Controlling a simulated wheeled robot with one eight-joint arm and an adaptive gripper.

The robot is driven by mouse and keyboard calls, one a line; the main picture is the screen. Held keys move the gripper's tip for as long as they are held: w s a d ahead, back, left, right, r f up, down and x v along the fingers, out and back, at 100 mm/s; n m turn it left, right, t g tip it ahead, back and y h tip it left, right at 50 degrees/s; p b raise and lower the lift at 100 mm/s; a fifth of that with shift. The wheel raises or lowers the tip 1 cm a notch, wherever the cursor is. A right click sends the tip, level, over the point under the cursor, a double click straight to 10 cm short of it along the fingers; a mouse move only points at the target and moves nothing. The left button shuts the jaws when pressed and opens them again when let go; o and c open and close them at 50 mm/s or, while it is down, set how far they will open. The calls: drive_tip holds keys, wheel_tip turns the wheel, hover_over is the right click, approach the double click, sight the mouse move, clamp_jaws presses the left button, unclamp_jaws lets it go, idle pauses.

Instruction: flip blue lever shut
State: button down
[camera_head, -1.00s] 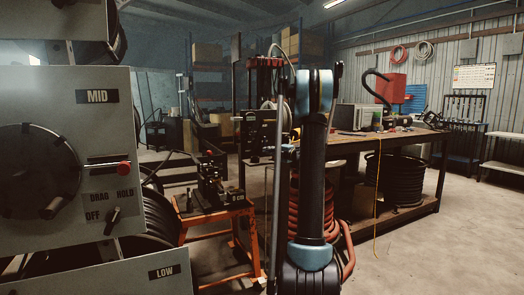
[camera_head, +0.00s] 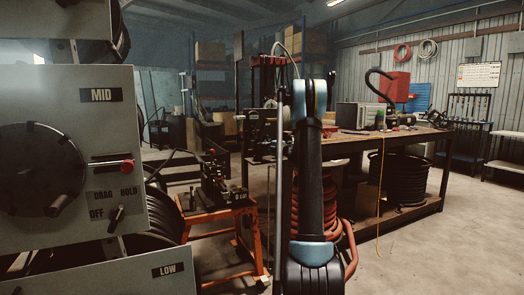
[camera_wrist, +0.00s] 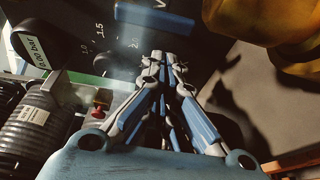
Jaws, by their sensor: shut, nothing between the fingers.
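In the wrist view, my gripper (camera_wrist: 164,58) is shut and empty, its fingertips pointing up the picture. A blue bar (camera_wrist: 155,20), which looks like the blue lever, lies beyond and a little above the fingertips, with a visible gap in the picture. Whether the fingers touch anything cannot be told. A dark panel with white scale numbers (camera_wrist: 99,30) is left of the bar. In the head view, my own arm stands in the middle and my gripper is hidden. The blue lever cannot be made out there.
In the wrist view, a pressure gauge (camera_wrist: 33,47), a ribbed cylinder (camera_wrist: 32,122) and a red knob (camera_wrist: 98,109) are at left. A yellow part (camera_wrist: 270,35) is at upper right. The head view shows a workbench (camera_head: 437,150) and a grey reel panel (camera_head: 70,220).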

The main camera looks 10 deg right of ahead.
drive_tip(key=shift+w+d, duration=0.3)
drive_tip(key=shift+d, duration=0.5)
drive_tip(key=shift+w+d+f+n+g, duration=0.15)
drive_tip(key=shift+d+n, duration=0.1)
drive_tip(key=shift+n, duration=0.35)
drive_tip(key=shift+d+f+n+g, duration=0.15)
drive_tip(key=shift+d+n, duration=0.1)
drive_tip(key=shift+n, duration=0.35)
drive_tip(key=shift+w+d+f+h, duration=0.15)
drive_tip(key=shift+d+h, duration=0.15)
drive_tip(key=shift+d, duration=0.2)
drive_tip(key=shift+a, duration=0.1)
